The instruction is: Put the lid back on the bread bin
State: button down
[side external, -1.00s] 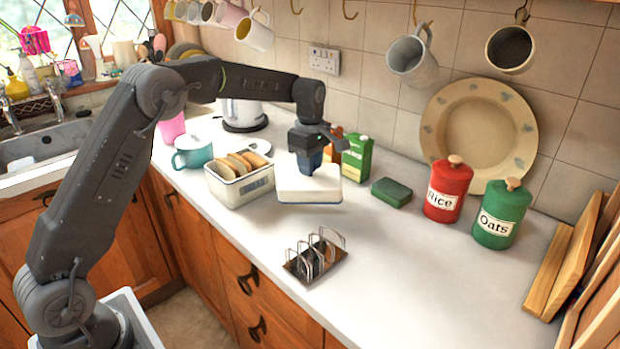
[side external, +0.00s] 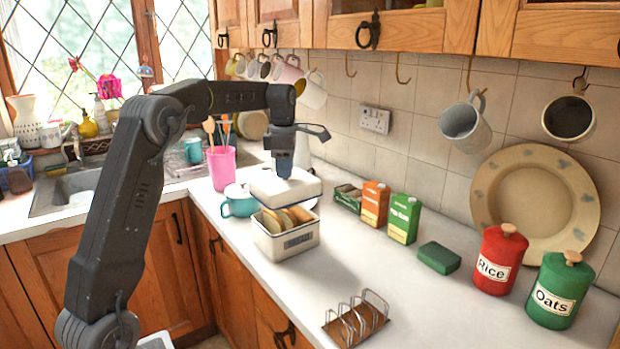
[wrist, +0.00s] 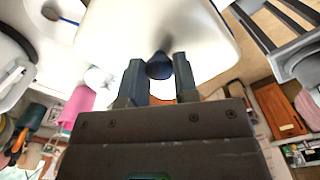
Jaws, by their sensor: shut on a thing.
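The cream bread bin (side external: 287,241) stands on the white counter with its top open and slices of bread (side external: 284,217) showing inside. My gripper (side external: 284,172) is shut on the dark knob (wrist: 160,66) of the cream lid (side external: 285,187). The lid looks about level and is held in the air, above and toward the back of the bin in the side view. I cannot tell the exact gap between lid and bin. In the wrist view the lid (wrist: 205,35) fills the top middle, and its knob sits between the two fingers.
A teal pot (side external: 239,203) and a pink holder (side external: 222,168) stand left of the bin. Orange (side external: 374,203) and green (side external: 404,218) cartons stand to its right. A toast rack (side external: 357,319) is near the front edge. The counter between is clear.

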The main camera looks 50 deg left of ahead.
jog(key=shift+s+a+f, duration=0.15)
jog(key=shift+f, duration=3)
jog(key=shift+f, duration=0.15)
jog(key=c, duration=0.8)
grip_release()
jog(key=shift+o, duration=0.4)
jog(key=o, duration=0.4)
